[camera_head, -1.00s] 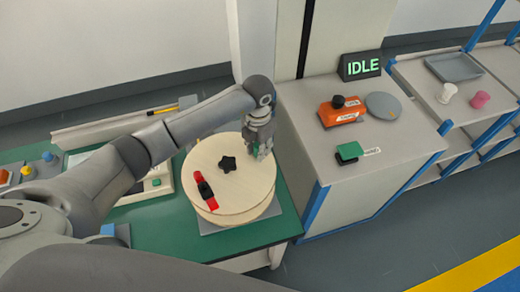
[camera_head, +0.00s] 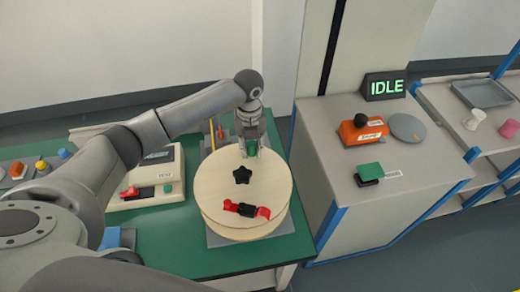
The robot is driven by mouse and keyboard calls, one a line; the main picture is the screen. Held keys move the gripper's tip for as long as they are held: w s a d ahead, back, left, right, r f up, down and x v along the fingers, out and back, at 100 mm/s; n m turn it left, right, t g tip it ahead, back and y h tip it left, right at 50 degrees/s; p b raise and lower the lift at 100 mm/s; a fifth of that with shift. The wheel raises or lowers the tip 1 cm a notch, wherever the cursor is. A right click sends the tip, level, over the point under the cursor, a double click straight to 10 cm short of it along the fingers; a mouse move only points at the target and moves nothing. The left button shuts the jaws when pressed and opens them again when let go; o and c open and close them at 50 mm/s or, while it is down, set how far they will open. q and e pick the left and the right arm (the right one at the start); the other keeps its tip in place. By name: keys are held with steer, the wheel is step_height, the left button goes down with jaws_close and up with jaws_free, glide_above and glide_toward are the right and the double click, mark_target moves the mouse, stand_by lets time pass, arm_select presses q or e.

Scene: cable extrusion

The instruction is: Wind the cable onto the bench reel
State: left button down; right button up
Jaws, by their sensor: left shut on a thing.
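The bench reel (camera_head: 215,190) is a pale wooden disc pair lying flat, with a black star knob (camera_head: 242,175) at its centre. A red and black clamp-like piece (camera_head: 246,210) sits on the near part of its top disc. My left gripper (camera_head: 251,150) points down at the far edge of the reel. It is shut on a small green piece, probably the reel's handle, mostly hidden by the fingers. I cannot make out the cable. My right gripper is not in view.
The reel stands on a green bench (camera_head: 180,247). A beige instrument (camera_head: 150,175) with a red switch is to its left. A grey cabinet to the right bears an orange device (camera_head: 363,130), a green button box (camera_head: 369,174) and an IDLE sign (camera_head: 384,86).

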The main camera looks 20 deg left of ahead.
mark_target(237, 152)
arm_select(q)
steer(key=a+n, duration=0.2)
steer(key=shift+s+a+r+n, duration=0.1)
steer(key=shift+s+a+n, duration=0.05)
steer(key=shift+s+n, duration=0.15)
steer(key=shift+s+a+n, duration=0.2)
steer(key=shift+a+n, duration=0.25)
steer(key=shift+n, duration=0.1)
steer(key=shift+s+a+n, duration=0.2)
steer(key=shift+a+n, duration=0.2)
steer(key=shift+n, duration=0.15)
steer(key=shift+a, duration=0.1)
steer(key=c, duration=1.2)
jaws_free()
steer(key=shift+s, duration=0.15)
steer(key=shift+o, duration=0.2)
step_height(237, 152, up, 12)
